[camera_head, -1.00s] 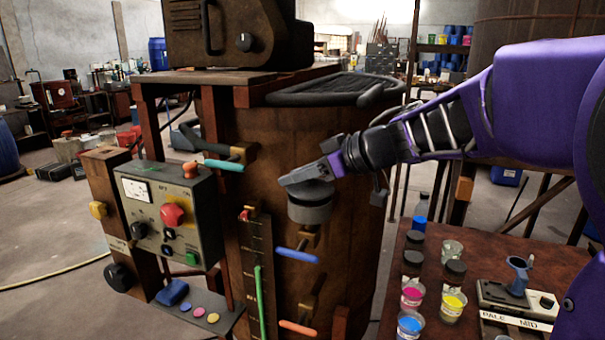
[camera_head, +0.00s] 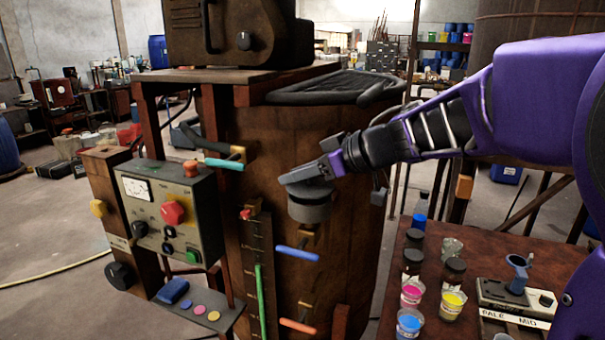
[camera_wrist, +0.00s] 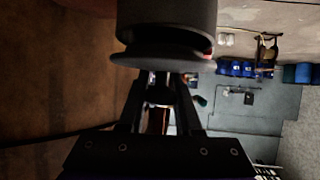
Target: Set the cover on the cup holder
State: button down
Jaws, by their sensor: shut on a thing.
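The cover looks like a dark grey round cap (camera_head: 309,211) with a wider rim. My gripper (camera_head: 312,178) is shut on it and holds it in the air in front of the brown wooden vat. In the wrist view the cap (camera_wrist: 165,25) fills the top middle, just beyond the fingers (camera_wrist: 162,90); the exact grip contact is dark. The cup holder appears to be the small blue cup-shaped piece (camera_head: 517,272) on the pale device at the right. It is apart from my gripper, well to the right and lower.
Behind the cap stands the vat (camera_head: 270,125), with blue (camera_head: 297,254) and orange handles sticking out. The side table (camera_head: 455,318) holds dark jars, colored cups (camera_head: 409,323) and a bottle (camera_head: 420,208). A control box (camera_head: 168,212) stands at the left.

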jog(key=shift+f, duration=0.75)
dwell(0.3)
jog(key=c, duration=0.5)
grip_release()
jog(key=shift+s+d+r, duration=0.1)
